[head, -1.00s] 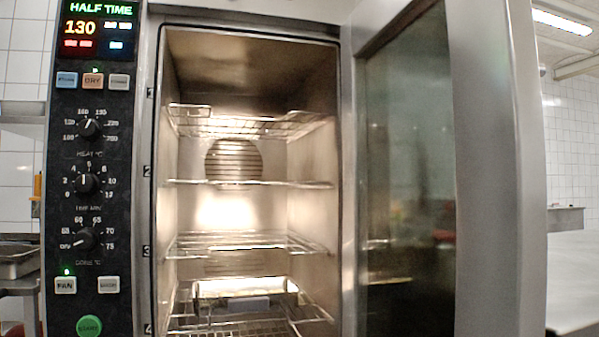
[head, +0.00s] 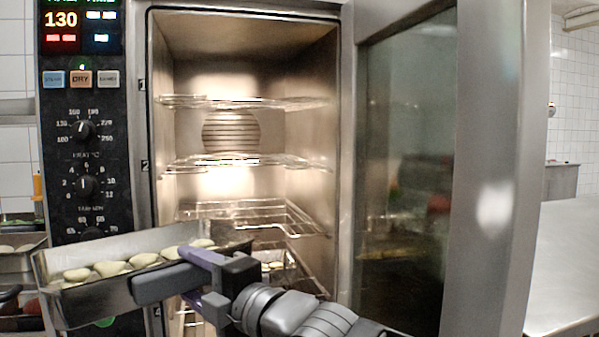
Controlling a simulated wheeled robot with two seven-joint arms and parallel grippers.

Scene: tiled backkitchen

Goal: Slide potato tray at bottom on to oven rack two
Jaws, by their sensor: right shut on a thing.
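A metal tray (head: 95,308) with several pale potato pieces (head: 143,260) is held up in front of the oven's lower left side. My right gripper (head: 188,275), on an arm from the bottom right, is shut on the tray's near wall. The tray covers the lower control panel and part of the oven opening. Oven rack two (head: 232,162), beside the mark 2, is a wire rack above the tray's height and looks empty. Another tray (head: 292,272) with pale pieces shows low inside the oven, partly hidden by my gripper. My left gripper is out of view.
The oven door (head: 405,180) stands open on the right. An empty wire rack (head: 235,102) is above rack two, and a lower one (head: 250,210) is below it. More trays (head: 15,262) stand at the far left. A bare steel counter (head: 570,260) is at the right.

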